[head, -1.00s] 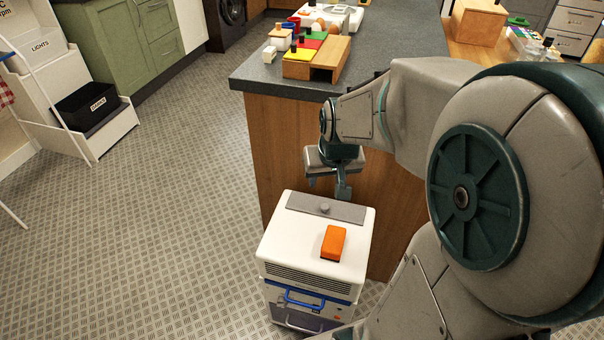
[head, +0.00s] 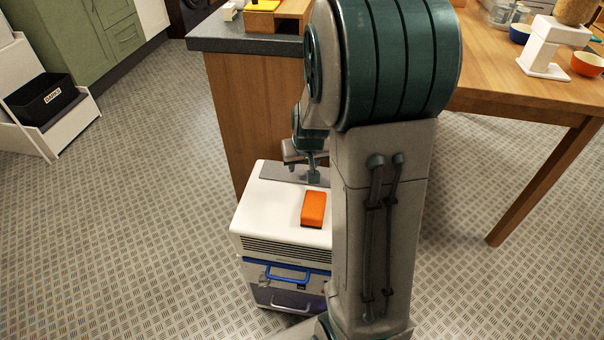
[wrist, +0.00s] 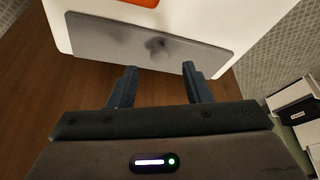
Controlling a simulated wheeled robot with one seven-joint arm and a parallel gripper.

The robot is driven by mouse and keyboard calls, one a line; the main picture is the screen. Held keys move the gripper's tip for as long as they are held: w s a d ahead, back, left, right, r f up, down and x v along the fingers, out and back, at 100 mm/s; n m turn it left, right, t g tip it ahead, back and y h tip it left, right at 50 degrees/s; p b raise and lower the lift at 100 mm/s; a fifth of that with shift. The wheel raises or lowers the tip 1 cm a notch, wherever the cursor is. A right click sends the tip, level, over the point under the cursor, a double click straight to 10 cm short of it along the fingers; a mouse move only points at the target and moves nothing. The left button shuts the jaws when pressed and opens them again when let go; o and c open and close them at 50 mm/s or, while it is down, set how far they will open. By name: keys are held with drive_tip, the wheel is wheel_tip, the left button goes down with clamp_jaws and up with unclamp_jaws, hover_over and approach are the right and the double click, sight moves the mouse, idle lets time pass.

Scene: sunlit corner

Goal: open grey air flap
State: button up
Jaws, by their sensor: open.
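The grey air flap (head: 284,174) lies flat along the back of the white unit's top (head: 270,204). In the wrist view the flap (wrist: 100,42) is a long grey panel with a round knob (wrist: 157,46) near its middle. My gripper (head: 308,178) is over the flap's right part in the head view, where my arm hides the flap's right end and the knob. In the wrist view my gripper (wrist: 160,78) is open and empty, its two fingers on either side of the knob's line but short of it. I cannot tell if they touch the flap.
An orange block (head: 314,208) lies on the unit's top in front of the flap. The unit's front has a blue handle (head: 288,273). A wooden counter (head: 232,120) stands close behind, and a wooden table (head: 500,85) is at right.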

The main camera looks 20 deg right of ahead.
sight(301, 171)
drive_tip(key=shift+b+x, duration=0.45)
drive_tip(key=shift+x, duration=1.45)
